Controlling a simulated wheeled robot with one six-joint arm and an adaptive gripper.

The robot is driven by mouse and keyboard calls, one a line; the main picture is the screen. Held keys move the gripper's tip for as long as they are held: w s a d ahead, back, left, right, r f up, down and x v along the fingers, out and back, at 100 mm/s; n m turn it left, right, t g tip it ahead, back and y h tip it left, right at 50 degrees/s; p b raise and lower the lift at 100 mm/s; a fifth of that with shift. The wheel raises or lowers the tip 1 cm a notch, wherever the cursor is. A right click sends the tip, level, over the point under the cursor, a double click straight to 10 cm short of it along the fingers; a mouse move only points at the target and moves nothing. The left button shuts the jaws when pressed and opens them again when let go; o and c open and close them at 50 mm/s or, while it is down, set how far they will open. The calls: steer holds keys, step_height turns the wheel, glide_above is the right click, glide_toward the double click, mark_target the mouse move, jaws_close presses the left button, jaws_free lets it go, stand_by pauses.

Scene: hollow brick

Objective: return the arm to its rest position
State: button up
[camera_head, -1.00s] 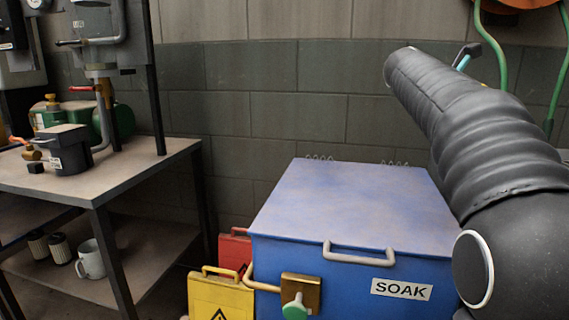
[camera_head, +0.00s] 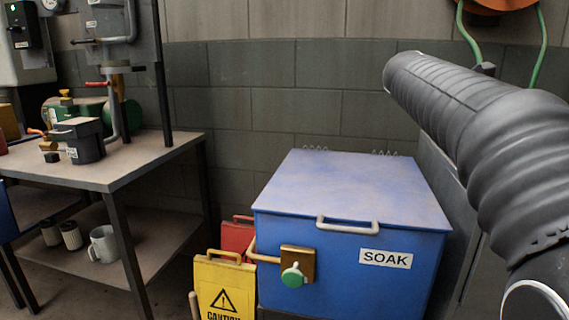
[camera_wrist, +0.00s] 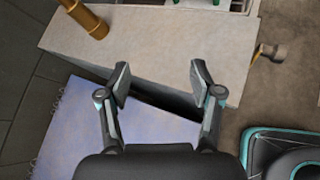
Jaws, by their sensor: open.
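My gripper (camera_wrist: 158,84) shows in the wrist view with its two fingers spread apart and nothing between them. It is above the blue lid of the box marked SOAK (camera_wrist: 75,125), near that lid's edge. In the head view my arm reaches in from the right side, and the gripper itself is hidden behind it or out of sight. The SOAK box (camera_head: 345,265) is shut, with a pale handle on its lid and a green-knobbed valve (camera_head: 292,276) on its front.
A yellow caution sign (camera_head: 222,285) and a red one (camera_head: 238,236) stand left of the box. A metal bench (camera_head: 150,158) on the left bears a small dark pot (camera_head: 84,142) and pipework. A mug (camera_head: 103,243) is on its lower shelf. A block wall (camera_head: 260,90) closes the back.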

steer(key=s+a+f+m+y, duration=0.5)
steer(key=s+a+f+m, duration=0.4)
steer(key=s+f, duration=0.3)
steer(key=s+a+f+m+t+y, duration=0.1)
steer(key=s+a+f+m+y, duration=0.5)
steer(key=f, duration=1)
steer(key=s+a+m, duration=0.3)
steer(key=s+a, duration=0.3)
steer(key=shift+s+a+f+t, duration=0.15)
steer(key=shift+s+a+t, duration=0.15)
steer(key=shift+s, duration=0.1)
